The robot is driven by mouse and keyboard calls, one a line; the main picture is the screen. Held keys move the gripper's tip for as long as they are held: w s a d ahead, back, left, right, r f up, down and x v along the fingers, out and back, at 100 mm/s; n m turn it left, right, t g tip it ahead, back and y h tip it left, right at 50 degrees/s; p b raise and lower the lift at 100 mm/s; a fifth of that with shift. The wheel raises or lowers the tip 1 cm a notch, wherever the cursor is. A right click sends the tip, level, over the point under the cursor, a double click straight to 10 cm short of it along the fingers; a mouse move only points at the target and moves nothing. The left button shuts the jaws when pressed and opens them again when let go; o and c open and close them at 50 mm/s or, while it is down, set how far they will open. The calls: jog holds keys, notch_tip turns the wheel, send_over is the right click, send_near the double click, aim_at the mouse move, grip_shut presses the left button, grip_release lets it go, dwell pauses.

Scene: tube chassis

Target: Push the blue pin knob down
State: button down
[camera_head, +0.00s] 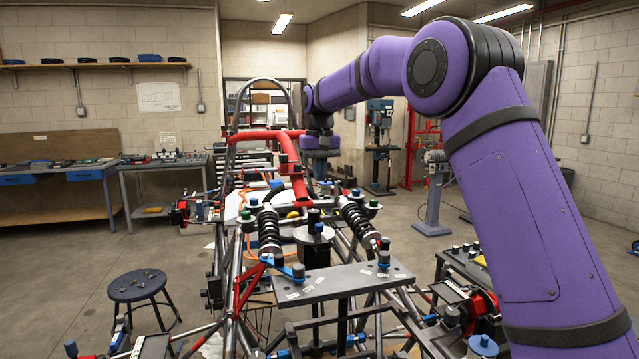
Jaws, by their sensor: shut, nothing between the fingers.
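Several small blue pins with dark caps show, and I cannot tell for sure which one is the blue pin knob. One blue knob (314,216) stands upright on a round silver plate near the middle of the chassis. A blue lever (296,271) with a dark cap sits at that plate's left end. My gripper (320,172) points down, beyond and above these pins, close to the red tube. It is shut and empty, and small in view. It appears apart from the pins.
The grey labelled plate (345,284) spans the near part of the tube chassis. Black coil dampers (269,232) stand on both sides of the middle knob. A red padded tube (294,172) rises beside my gripper. A dark stool (138,286) stands left on open floor.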

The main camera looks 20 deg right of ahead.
aim_at(320, 225)
notch_tip(320, 225, down, 12)
dwell(0.4)
jog(key=shift+s+f, duration=0.1)
jog(key=shift+f, duration=1)
jog(key=shift+r, duration=0.1)
notch_tip(320, 225, up, 11)
